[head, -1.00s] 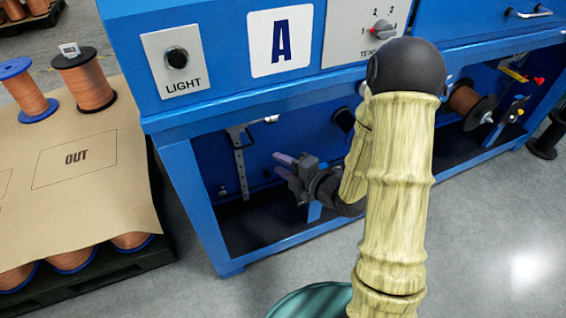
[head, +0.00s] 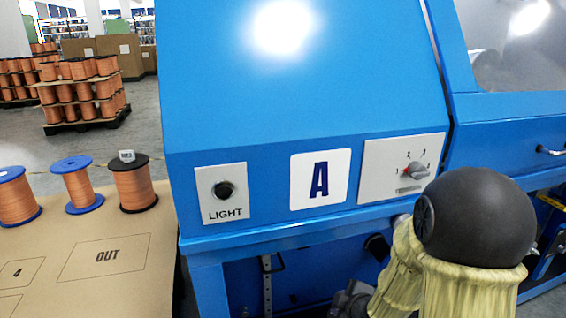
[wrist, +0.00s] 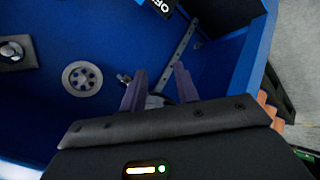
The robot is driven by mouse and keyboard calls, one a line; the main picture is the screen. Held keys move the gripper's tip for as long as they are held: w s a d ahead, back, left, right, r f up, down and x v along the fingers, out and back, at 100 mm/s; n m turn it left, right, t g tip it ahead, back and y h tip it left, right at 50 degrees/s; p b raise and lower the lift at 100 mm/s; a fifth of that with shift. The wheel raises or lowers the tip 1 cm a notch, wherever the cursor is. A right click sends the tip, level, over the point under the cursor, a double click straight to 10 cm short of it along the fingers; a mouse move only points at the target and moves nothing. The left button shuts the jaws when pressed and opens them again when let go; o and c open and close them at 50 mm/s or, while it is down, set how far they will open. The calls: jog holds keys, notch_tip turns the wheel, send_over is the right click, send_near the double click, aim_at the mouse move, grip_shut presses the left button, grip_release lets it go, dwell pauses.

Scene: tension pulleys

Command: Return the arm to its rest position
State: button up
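My gripper shows in the wrist view (wrist: 158,88) with its two fingers apart and nothing between them. It is inside the open lower bay of the blue machine (head: 300,100), facing the blue back wall with a slotted metal rail (wrist: 178,58). A round grey disc with holes (wrist: 82,78) is on the wall to the left of the fingers.
The machine front has a LIGHT button (head: 224,190), an A sign (head: 320,178) and a tension dial (head: 415,170). Left of it, a cardboard-topped pallet (head: 150,285) carries several copper spools (head: 135,187). The bay's side wall (wrist: 243,70) is close on the right of my gripper.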

jog(key=s+d+r+m+g+h+p, duration=0.1)
jog(key=s+r+m+g, duration=0.2)
jog(key=s+m, duration=0.35)
jog(key=s+r+m+g+h, duration=0.1)
jog(key=s+r+m+g, duration=0.15)
jog(key=s+m, duration=0.4)
notch_tip(320, 180, up, 38)
jog(key=p, duration=3.8)
jog(key=shift+d+f+m, duration=0.15)
jog(key=shift+f+m, duration=0.05)
jog(key=shift+m, duration=0.2)
jog(key=shift+w+g, duration=0.1)
jog(key=shift+g, duration=0.15)
